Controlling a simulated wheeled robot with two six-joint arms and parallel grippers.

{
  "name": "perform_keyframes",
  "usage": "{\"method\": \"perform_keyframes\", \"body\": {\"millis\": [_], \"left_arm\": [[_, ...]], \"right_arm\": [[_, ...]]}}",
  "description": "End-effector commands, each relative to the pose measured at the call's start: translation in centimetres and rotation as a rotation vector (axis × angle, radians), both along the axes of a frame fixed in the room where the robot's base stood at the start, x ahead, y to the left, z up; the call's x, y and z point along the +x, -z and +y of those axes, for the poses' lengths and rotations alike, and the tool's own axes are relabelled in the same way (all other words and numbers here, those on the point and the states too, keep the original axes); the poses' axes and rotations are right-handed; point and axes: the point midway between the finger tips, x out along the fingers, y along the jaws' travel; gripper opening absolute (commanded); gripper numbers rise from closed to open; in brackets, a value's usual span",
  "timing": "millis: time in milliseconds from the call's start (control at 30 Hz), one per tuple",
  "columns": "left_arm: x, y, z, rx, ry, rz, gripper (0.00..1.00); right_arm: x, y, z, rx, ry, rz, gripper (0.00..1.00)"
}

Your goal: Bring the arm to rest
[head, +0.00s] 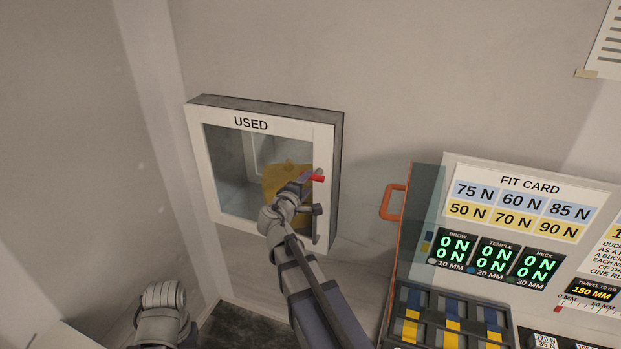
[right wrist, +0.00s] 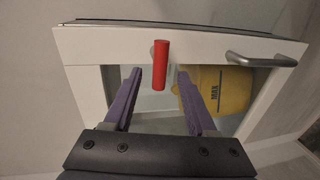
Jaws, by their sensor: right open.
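My right gripper (head: 306,185) is at the right side of the white USED cabinet (head: 198,160) on the wall. In the right wrist view its two purple fingers (right wrist: 160,75) are spread apart. A red peg (right wrist: 160,65) on the cabinet's front frame shows between the fingertips, with no finger visibly touching it; it also shows in the head view (head: 317,178). A grey bar handle (right wrist: 262,60) sits to the right of the peg. The cabinet's glazed front looks shut. My left gripper is not shown; only a grey part of my own arm shows low at the left.
A yellow container (right wrist: 232,88) marked MAX is behind the cabinet's glass. To the right stand an orange handle (head: 393,202), the FIT CARD panel (head: 530,185) with green displays, and a rack (head: 450,310) of blue and yellow pieces. Bare wall lies left of the cabinet.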

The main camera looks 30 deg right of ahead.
Motion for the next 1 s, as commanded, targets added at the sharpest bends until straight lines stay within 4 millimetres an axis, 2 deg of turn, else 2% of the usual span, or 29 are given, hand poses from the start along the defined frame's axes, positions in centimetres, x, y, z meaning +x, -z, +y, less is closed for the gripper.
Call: {"method": "perform_keyframes", "body": {"millis": [200, 767, 867, 967, 1000], "left_arm": [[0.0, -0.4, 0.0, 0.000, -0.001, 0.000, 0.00], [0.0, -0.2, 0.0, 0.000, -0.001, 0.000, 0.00], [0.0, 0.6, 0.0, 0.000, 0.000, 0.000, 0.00], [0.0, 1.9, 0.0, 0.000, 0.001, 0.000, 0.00], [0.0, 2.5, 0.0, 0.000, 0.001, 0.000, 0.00]], "right_arm": [[-1.2, -0.3, 1.3, 0.000, 0.000, 0.000, 0.57], [-1.3, 0.0, 1.6, 0.012, 0.003, 0.001, 0.57], [-2.2, 2.2, 3.1, 0.095, 0.026, 0.005, 0.57], [-4.1, 6.6, 6.3, 0.264, 0.075, 0.031, 0.57], [-5.2, 8.6, 7.9, 0.343, 0.099, 0.053, 0.57]]}}
